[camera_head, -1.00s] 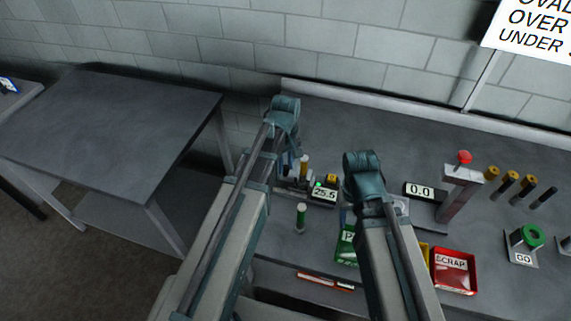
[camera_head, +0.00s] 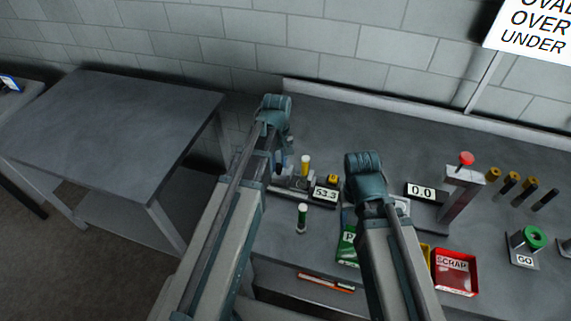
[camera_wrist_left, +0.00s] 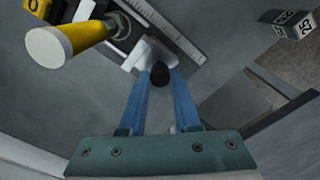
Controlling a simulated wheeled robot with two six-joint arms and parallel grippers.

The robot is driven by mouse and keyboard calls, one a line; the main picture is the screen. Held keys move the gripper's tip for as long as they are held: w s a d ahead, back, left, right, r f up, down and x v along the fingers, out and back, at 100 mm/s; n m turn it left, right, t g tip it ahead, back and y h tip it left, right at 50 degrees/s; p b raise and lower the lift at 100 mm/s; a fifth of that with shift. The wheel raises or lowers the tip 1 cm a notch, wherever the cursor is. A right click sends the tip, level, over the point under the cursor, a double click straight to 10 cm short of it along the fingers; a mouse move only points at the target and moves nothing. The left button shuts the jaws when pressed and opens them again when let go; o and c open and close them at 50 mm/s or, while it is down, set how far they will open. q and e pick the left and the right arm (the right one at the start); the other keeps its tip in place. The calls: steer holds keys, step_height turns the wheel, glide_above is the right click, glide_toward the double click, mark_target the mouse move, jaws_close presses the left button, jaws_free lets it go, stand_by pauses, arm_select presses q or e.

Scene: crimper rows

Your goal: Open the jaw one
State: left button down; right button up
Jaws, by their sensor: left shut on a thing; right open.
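The measuring fixture (camera_head: 300,186) stands on the bench in the head view, its readout (camera_head: 325,194) showing 53.3. In the left wrist view its pale sliding jaw (camera_wrist_left: 147,54) sits beside a ruled scale (camera_wrist_left: 165,28). My left gripper (camera_wrist_left: 160,74) is shut on a black knob (camera_wrist_left: 161,77) at this jaw. In the head view the left gripper (camera_head: 281,163) is at the fixture's left end, partly behind my arm. A yellow-topped cylinder (camera_head: 305,165) stands at the fixture and looms close in the wrist view (camera_wrist_left: 68,42). My right gripper (camera_head: 347,213) is open, mostly hidden by its arm.
A green bin (camera_head: 347,247), a red SCRAP bin (camera_head: 456,272) and a press with a 0.0 readout (camera_head: 421,191) are to the right. The side table (camera_head: 110,125) is empty.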

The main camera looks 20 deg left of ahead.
mark_target(278, 166)
arm_select(q)
steer(key=c, duration=0.6)
jaws_free()
steer(key=shift+r, duration=0.1)
step_height(278, 166, up, 14)
steer(key=p, duration=1.3)
steer(key=shift+p, duration=0.4)
arm_select(e)
step_height(278, 166, up, 14)
arm_select(q)
steer(key=shift+s+f, duration=0.1)
steer(key=shift+f, duration=0.15)
arm_select(e)
steer(key=shift+s+f, duration=0.1)
steer(key=shift+f, duration=0.05)
